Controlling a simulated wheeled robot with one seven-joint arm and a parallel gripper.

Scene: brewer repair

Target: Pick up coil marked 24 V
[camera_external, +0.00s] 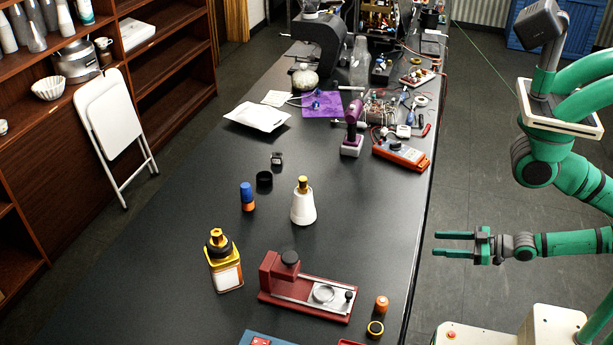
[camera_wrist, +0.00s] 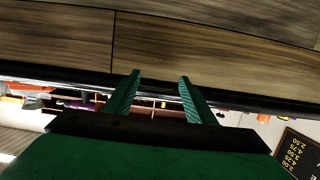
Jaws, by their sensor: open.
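No marking "24 V" can be read in either view, so I cannot tell which thing is the coil. Small candidates on the dark table are a small dark block (camera_external: 277,159), a black cylinder (camera_external: 264,179), an orange cylinder (camera_external: 381,304) and a black-and-yellow ring (camera_external: 375,329). My gripper (camera_external: 440,244) is open and empty, off the table's right edge, with its fingers pointing left toward the table. In the wrist view its two green fingers (camera_wrist: 160,78) stand apart with nothing between them.
The table (camera_external: 180,250) holds a red fixture (camera_external: 310,290), a yellow bottle (camera_external: 223,262), a white bottle (camera_external: 303,203), a blue-and-orange bottle (camera_external: 247,197), a purple drill (camera_external: 353,125) and an orange meter (camera_external: 402,154). Clutter fills the far end. The table's middle right is clear.

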